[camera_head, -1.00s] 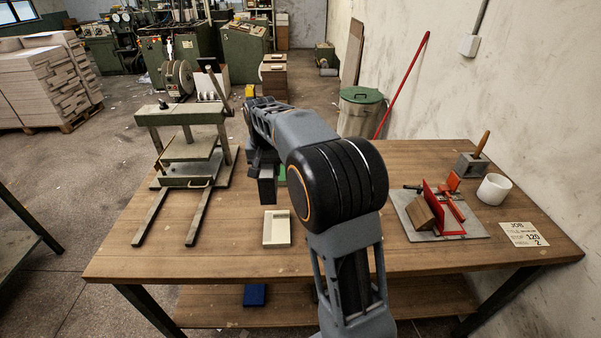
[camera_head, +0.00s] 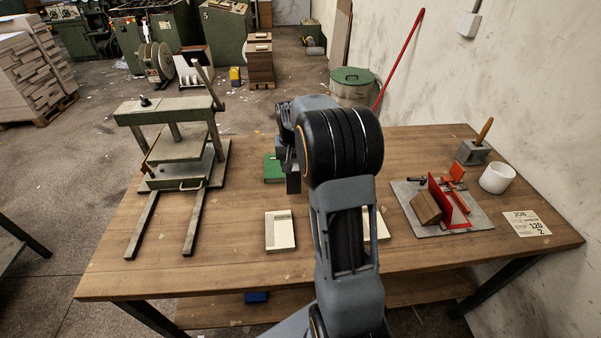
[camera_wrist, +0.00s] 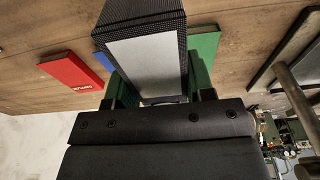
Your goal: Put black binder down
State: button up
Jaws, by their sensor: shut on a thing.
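My gripper (camera_wrist: 160,88) is shut on the black binder (camera_wrist: 140,15), a dark block with a pale grey panel, in the wrist view. One finger lies on each side of it. In the head view a dark upright block (camera_head: 293,184), apparently the binder, hangs below my arm over the back middle of the wooden table (camera_head: 230,240). I cannot tell whether its lower end touches the table.
A green book (camera_head: 273,168) lies close left of the binder; red (camera_wrist: 70,68) and blue (camera_wrist: 104,61) ones show in the wrist view. A press (camera_head: 180,145) stands left. A cream tray (camera_head: 280,232) lies in front. A red jig (camera_head: 443,200) is right.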

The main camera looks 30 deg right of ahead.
jog(key=shift+s+d+f, duration=0.2)
jog(key=shift+d+f, duration=0.8)
jog(key=shift+f, duration=0.2)
jog(key=f, duration=0.3)
jog(key=shift+s+d+p, duration=0.15)
jog(key=shift+d+p, duration=0.15)
jog(key=shift+d, duration=0.1)
jog(key=shift+f, duration=0.5)
jog(key=shift+f, duration=0.1)
jog(key=o, duration=1)
jog(key=shift+o, duration=0.2)
